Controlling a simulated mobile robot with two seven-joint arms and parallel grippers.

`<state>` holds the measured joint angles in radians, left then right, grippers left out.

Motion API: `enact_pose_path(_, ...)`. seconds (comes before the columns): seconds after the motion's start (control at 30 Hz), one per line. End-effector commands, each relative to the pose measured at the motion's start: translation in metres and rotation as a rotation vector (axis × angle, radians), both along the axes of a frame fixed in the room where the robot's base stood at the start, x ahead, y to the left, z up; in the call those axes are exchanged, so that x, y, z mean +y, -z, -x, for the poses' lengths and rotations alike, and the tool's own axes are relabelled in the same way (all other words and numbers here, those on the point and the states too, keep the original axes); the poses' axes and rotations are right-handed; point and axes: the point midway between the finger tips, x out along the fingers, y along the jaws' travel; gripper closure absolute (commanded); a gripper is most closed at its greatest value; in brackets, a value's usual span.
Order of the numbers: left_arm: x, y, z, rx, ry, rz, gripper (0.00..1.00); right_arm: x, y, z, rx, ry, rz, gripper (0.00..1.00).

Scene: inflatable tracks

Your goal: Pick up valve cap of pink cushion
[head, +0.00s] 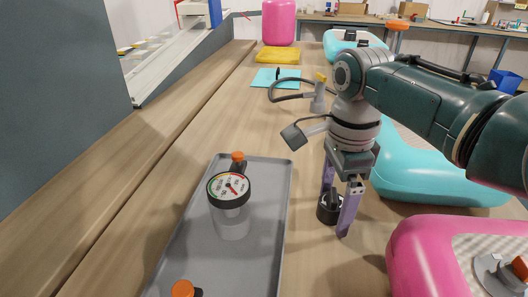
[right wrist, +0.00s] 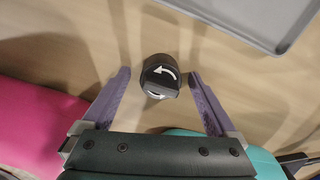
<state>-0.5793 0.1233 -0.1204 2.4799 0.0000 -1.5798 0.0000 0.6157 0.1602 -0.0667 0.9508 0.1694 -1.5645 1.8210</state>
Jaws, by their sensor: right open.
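A black round cap (head: 327,211) stands on the wooden table between the tray and the pink cushion (head: 418,255). In the right wrist view the cap (right wrist: 160,78) shows a white curved arrow on its top. My right gripper (head: 335,214) points down over it with its purple fingers open, one on each side. In the wrist view both fingers (right wrist: 160,74) stand apart from the cap, with a gap on each side. The pink cushion's grey valve (head: 497,272) with an orange part shows at the lower right. My left gripper is not in view.
A grey tray (head: 272,215) left of the gripper holds a pressure gauge (head: 230,190) and orange-topped pieces. A turquoise cushion (head: 430,175) lies behind and right of the gripper. Farther back are a blue sheet (head: 265,80), a yellow item (head: 278,55) and a pink roll (head: 279,22).

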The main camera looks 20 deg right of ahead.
Motion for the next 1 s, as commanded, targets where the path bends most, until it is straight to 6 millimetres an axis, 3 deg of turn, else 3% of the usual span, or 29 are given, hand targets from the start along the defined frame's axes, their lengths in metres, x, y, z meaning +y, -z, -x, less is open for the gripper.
enact_pose_path(0.1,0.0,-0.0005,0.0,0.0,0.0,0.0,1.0,-0.0002,-0.0009,-0.0002,-0.001,0.0,0.0,0.09)
enact_pose_path(0.87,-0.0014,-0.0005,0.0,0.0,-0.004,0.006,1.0,0.0,-0.001,-0.0001,0.0,-0.001,0.0,0.95)
enact_pose_path(1.0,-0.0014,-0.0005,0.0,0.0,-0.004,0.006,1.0,0.0,-0.001,-0.0001,0.0,-0.001,0.0,0.96)
